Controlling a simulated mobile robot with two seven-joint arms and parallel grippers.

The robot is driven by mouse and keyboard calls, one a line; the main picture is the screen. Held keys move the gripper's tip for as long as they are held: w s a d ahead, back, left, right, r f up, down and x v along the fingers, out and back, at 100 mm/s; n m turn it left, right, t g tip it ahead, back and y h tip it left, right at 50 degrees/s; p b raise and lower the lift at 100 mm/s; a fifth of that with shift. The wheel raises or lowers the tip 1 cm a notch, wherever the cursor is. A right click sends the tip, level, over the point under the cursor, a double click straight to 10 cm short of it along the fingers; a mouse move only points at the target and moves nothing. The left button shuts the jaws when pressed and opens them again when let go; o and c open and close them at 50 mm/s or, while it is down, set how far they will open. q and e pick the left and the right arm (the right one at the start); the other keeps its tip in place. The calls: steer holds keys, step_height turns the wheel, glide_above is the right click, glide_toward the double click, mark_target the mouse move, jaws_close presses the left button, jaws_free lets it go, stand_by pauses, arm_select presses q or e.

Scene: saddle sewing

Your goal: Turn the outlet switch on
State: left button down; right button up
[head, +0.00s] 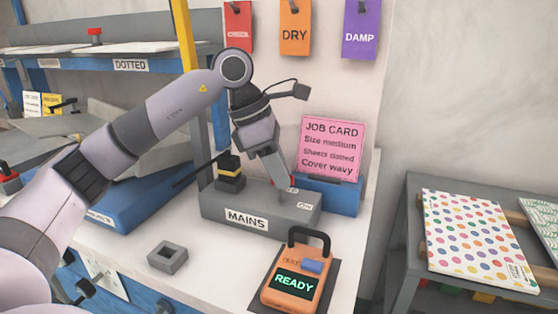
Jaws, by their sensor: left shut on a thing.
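The grey outlet box (222,208) labelled MAINS sits on the white bench. Its switch area is at the right end of the top, with a bit of red (292,188) and an ON label (305,205) showing. My left gripper (282,193) points down onto this end, its fingertips shut at the outlet switch, which they mostly hide. I cannot make out the switch's position. A black plug with a yellow band (230,172) stands in the left end of the box. My right gripper is not in view.
An orange tester (292,290) reading READY stands in front of the box, beside a small grey square frame (167,257). Behind is a pink job card (332,148) in a blue holder (335,194). A dotted sheet (470,240) lies on the right table.

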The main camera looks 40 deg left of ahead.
arm_select(q)
steer(key=shift+w+r+m+g+p, duration=0.15)
steer(key=shift+m+g+p, duration=0.4)
steer(key=shift+m, duration=0.55)
steer(key=shift+m+h+p, duration=0.3)
steer(key=shift+m+p, duration=0.25)
steer(key=shift+m, duration=0.25)
steer(key=shift+g, duration=0.25)
steer(key=c, duration=1.1)
jaws_free()
steer(key=v, duration=0.7)
steer(key=shift+p, duration=0.3)
steer(key=shift+a, duration=0.1)
